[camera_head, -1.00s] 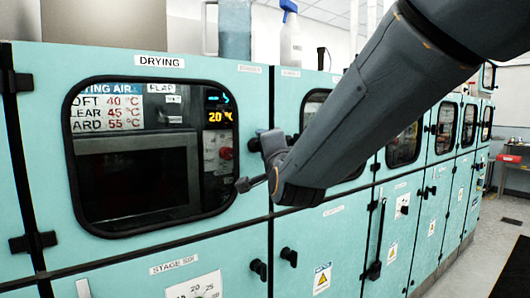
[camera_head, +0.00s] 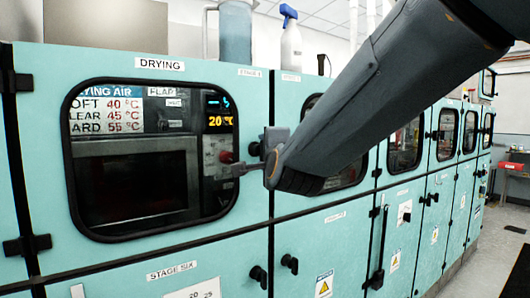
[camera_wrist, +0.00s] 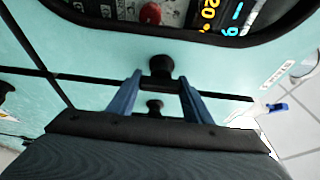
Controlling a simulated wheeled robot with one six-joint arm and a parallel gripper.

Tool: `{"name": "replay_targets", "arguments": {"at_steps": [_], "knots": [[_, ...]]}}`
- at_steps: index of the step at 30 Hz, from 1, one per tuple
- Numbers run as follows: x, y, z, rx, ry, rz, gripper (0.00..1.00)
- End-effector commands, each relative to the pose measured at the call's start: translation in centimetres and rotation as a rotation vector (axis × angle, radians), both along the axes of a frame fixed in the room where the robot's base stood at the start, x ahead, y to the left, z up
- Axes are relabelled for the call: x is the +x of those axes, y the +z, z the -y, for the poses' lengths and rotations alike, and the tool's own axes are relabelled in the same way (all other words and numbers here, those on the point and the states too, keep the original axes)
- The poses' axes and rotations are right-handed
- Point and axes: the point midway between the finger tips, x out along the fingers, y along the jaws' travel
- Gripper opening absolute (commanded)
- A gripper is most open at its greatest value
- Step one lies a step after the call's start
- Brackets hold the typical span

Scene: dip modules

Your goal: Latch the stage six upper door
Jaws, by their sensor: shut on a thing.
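The stage six upper door is the pale teal door marked DRYING (camera_head: 255,112), with a large dark rounded window. It looks flush with the cabinet front. Its black latch handle (camera_wrist: 160,68) shows in the wrist view just outside the window's edge, its lower part between my blue fingers. My gripper (camera_wrist: 157,100) is shut on this handle. In the head view my gripper (camera_head: 243,168) is at the door's right edge, and my wrist hides much of the handle.
Below is the stage six lower door (camera_head: 130,272), with black knobs (camera_head: 289,263) near the seam. More teal doors run off to the right. A spray bottle (camera_head: 291,48) and a blue-grey container (camera_head: 235,35) stand on top. Open floor lies at far right.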

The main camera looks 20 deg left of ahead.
Motion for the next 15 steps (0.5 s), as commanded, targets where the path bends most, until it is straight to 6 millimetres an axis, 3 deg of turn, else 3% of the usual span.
{"name": "replay_targets", "arguments": {"at_steps": [1,2,5,15], "knots": [[0.01,-0.05,0.02,0.001,-0.001,-0.002,0.23],[0.01,-0.06,0.02,0.001,-0.001,-0.002,0.49],[0.01,-0.05,0.00,0.000,0.000,-0.001,0.64],[-0.20,-0.02,0.08,0.000,0.000,0.000,0.64]]}}
